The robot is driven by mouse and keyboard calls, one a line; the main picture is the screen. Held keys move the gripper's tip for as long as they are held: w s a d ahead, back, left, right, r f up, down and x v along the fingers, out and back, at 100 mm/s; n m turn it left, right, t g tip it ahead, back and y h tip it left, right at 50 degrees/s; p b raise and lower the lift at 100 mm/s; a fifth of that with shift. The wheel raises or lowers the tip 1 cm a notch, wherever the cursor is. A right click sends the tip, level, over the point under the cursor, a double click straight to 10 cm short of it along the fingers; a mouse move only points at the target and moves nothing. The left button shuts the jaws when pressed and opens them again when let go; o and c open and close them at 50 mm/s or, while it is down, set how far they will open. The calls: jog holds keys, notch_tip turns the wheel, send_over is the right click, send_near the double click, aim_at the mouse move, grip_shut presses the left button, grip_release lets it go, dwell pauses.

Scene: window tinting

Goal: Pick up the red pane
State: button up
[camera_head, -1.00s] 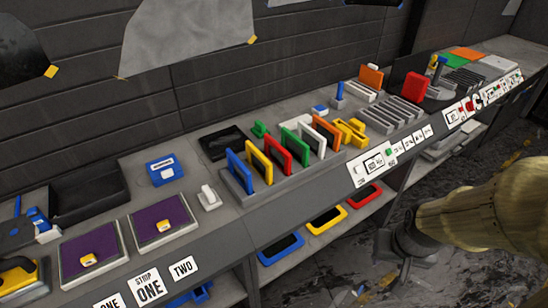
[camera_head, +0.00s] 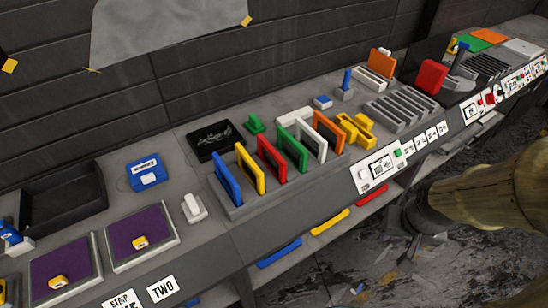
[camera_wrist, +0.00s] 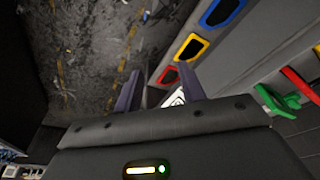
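The red pane (camera_head: 272,160) is a red-framed pane standing upright in a grey slotted rack (camera_head: 246,207) on the bench. It stands between the yellow pane (camera_head: 250,169) and the green pane (camera_head: 293,150). In the wrist view, part of a red frame (camera_wrist: 300,85) shows at the right edge beside a green one (camera_wrist: 278,105). My gripper (camera_wrist: 160,85) is open and empty, its two dark fingers apart over the floor and the bench's front edge, away from the rack.
Blue (camera_head: 226,178), white (camera_head: 313,135) and orange panes (camera_head: 328,134) share the rack. A red block (camera_head: 431,76) stands further right. Yellow clamp-like pieces (camera_head: 355,128) lie right of the rack.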

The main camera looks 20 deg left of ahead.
jog(key=w+a+n+t+y+b, duration=0.2)
jog(key=w+a+n+t+b, duration=0.15)
jog(key=w+a+t, duration=0.45)
jog(key=a+r+n+g+y+b, duration=0.2)
jog(key=a+n+y, duration=0.4)
jog(key=a, duration=0.7)
jog(key=shift+w+a+r+y, duration=0.4)
jog(key=shift+r+y, duration=0.3)
jog(key=shift+y, duration=0.4)
jog(key=shift+w+r+n+p, duration=0.1)
jog(key=shift+n+p, duration=0.15)
jog(key=shift+p, duration=0.1)
